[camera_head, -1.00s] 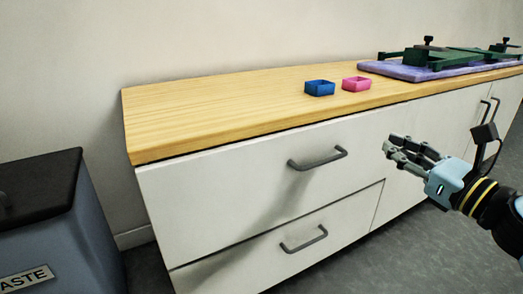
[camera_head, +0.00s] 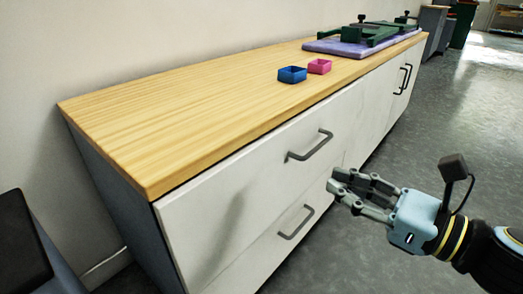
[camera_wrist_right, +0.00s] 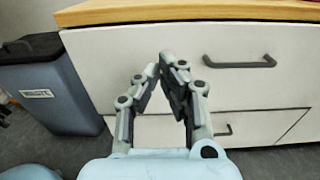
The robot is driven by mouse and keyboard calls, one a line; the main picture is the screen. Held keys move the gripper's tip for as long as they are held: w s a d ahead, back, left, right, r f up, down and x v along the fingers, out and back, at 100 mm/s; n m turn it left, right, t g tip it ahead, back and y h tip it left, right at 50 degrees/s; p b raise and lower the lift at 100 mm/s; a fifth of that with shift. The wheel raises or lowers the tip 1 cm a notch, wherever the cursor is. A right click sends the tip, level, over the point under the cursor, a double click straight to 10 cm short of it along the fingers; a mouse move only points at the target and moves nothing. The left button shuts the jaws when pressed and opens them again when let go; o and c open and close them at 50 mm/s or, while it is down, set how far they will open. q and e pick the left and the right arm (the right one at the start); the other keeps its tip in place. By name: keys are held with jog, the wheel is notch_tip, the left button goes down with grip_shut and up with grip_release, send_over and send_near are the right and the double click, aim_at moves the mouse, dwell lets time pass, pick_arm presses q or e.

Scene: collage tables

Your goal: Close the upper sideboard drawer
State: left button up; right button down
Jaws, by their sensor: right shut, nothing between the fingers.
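The sideboard's upper drawer (camera_head: 255,180) has a white front with a grey bar handle (camera_head: 310,146). Its front lies close to flush under the wooden top, with a thin dark gap there; I cannot tell whether it stands slightly out. In the right wrist view the upper drawer (camera_wrist_right: 255,45) fills the space beyond the fingers, with its handle (camera_wrist_right: 240,62) to their right. My right gripper (camera_head: 340,183) is shut and empty, in front of the drawers and below and right of the upper handle, apparently not touching. My left gripper is not in view.
The lower drawer (camera_head: 235,270) sits below with its own handle (camera_head: 297,222). A dark-lidded bin (camera_head: 22,245) is at left. Grey floor at right is free.

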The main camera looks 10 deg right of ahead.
send_near(260, 149)
jog(key=x, duration=0.6)
jog(key=shift+w+a+b, duration=0.2)
jog(key=shift+w+b, duration=0.05)
jog(key=shift+b, duration=0.15)
jog(key=shift+w+a, duration=0.15)
jog(key=shift+w, duration=0.05)
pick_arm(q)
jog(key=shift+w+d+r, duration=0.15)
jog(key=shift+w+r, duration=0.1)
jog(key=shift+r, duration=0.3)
pick_arm(e)
jog(key=shift+w+a, duration=0.1)
